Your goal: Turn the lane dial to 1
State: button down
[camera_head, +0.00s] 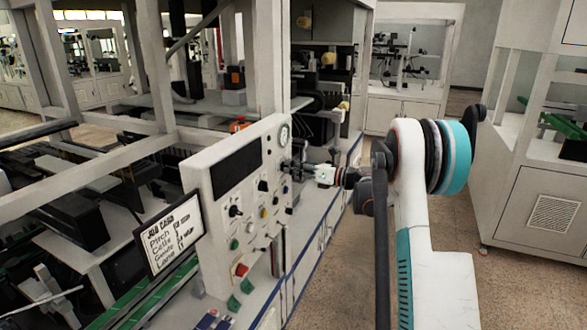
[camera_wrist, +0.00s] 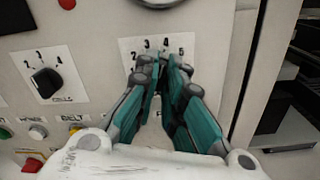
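The white control panel (camera_head: 215,205) stands left of my arm in the head view. In the wrist view, my gripper (camera_wrist: 164,62) is right in front of a dial plate (camera_wrist: 129,46) marked with numbers including 2, 3, 4 and 5. My teal and grey fingers are close together there and hide the knob, its pointer and its label. I cannot tell whether they grip the knob. Another black dial (camera_wrist: 46,82) with numbers 2, 3 and 4 sits left of it; its small label is hard to read. My gripper (camera_head: 287,168) also shows at the panel's right edge in the head view.
A round gauge (camera_head: 284,135) is above the dials. Several buttons, including a red one (camera_head: 241,270), lie lower on the panel. A job card sign (camera_head: 168,235) stands left of it. Open floor (camera_head: 340,270) lies right of the panel's bench; a white cabinet (camera_head: 545,200) is farther right.

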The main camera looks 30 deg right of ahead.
jog(key=shift+n, duration=0.3)
jog(key=n+b, duration=0.1)
jog(key=n, duration=0.6)
jog(key=n+b, duration=0.2)
jog(key=n, duration=0.5)
jog(key=n+b, duration=0.2)
jog(key=n, duration=0.4)
jog(key=shift+s+a+f+n, duration=0.25)
jog(key=shift+f+n, duration=0.05)
jog(key=shift+n, duration=0.1)
dwell(0.3)
jog(key=c, duration=1.7)
grip_release()
